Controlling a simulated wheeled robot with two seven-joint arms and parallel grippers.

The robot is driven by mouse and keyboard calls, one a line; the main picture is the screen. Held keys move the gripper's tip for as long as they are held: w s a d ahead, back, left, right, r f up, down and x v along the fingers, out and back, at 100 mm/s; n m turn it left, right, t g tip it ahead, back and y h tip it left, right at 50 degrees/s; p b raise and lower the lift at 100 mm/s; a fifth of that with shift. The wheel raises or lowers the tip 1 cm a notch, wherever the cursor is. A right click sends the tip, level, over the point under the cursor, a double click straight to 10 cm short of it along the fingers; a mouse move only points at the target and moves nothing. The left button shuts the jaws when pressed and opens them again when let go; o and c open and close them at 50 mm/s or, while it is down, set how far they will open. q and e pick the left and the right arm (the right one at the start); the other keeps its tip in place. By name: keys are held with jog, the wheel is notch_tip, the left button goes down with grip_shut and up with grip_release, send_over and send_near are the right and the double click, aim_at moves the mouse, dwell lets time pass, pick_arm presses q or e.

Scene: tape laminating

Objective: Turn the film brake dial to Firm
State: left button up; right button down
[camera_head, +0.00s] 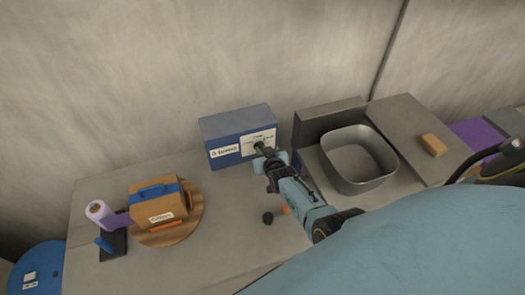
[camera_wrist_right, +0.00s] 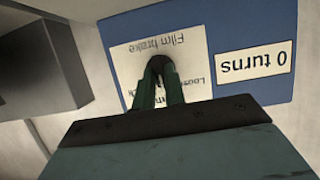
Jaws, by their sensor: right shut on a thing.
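The film brake dial (camera_wrist_right: 159,64) is a small dark knob on a white label plate (camera_wrist_right: 200,47) on the front of a blue box (camera_head: 213,127). My right gripper (camera_head: 261,148) reaches the box front and is shut on the dial; its green fingers (camera_wrist_right: 160,90) show in the right wrist view. In that view the label is upside down and reads "Film brake" and "Loose"; the gripper covers its other words. Which mark the dial points to cannot be told. A second label (camera_wrist_right: 255,64) on the box reads "0 turns". My left gripper is not in view.
A grey basin (camera_head: 358,160) stands right of the box. On the left, a cardboard box (camera_head: 155,199) with a blue strap sits on a round wooden board (camera_head: 195,215), beside a purple film roll (camera_head: 99,212).

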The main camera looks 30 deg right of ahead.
jog(key=c, duration=1.5)
grip_release()
jog(key=shift+o, duration=0.2)
jog(key=shift+s+a+r+p, duration=0.1)
jog(key=shift+s+r+p, duration=0.1)
jog(key=shift+s+p, duration=0.15)
jog(key=p+v, duration=0.3)
jog(key=v, duration=0.9)
jog(key=shift+s, duration=0.3)
jog(key=shift+a, duration=0.1)
